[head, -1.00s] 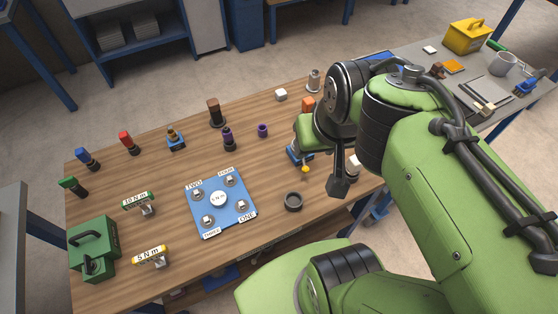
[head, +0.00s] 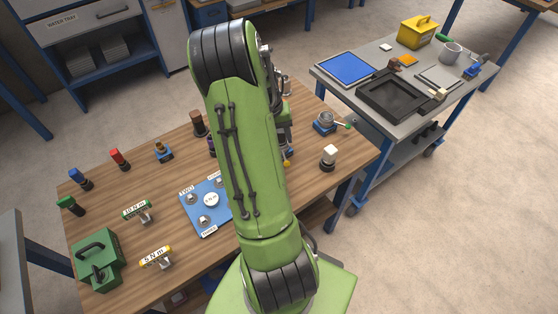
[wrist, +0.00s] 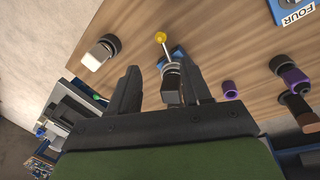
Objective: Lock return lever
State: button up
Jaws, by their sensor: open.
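A small lever with a yellow ball knob (wrist: 160,37) and a blue base (wrist: 178,53) shows in the wrist view, just beyond the fingertips. A short dark block or cylinder (wrist: 172,85) lies between the fingers in that view; I cannot tell whether it belongs to the lever. My gripper (wrist: 158,70) is open, pointing down at the table, and no grip is visible. In the head view my arm hides most of the gripper and lever; a bit of the yellow knob (head: 287,162) shows. Another blue-based device with a green-tipped lever (head: 326,121) stands right of my arm.
A black post with a white cap (head: 329,158) stands near the table's right edge. A blue numbered plate (head: 207,222) lies left of my arm. A dark ring (wrist: 280,65) and purple parts (wrist: 296,79) lie nearby. A grey cart (head: 357,107) holds trays beyond the table.

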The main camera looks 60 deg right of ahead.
aim_at(286, 162)
jog(key=f, duration=0.4)
jog(key=s+f, duration=0.1)
jog(key=f, duration=0.3)
jog(key=d+f+b, duration=0.1)
jog(key=f, duration=0.3)
jog(key=shift+s+d, duration=0.1)
jog(key=shift+s, duration=0.3)
grip_shut()
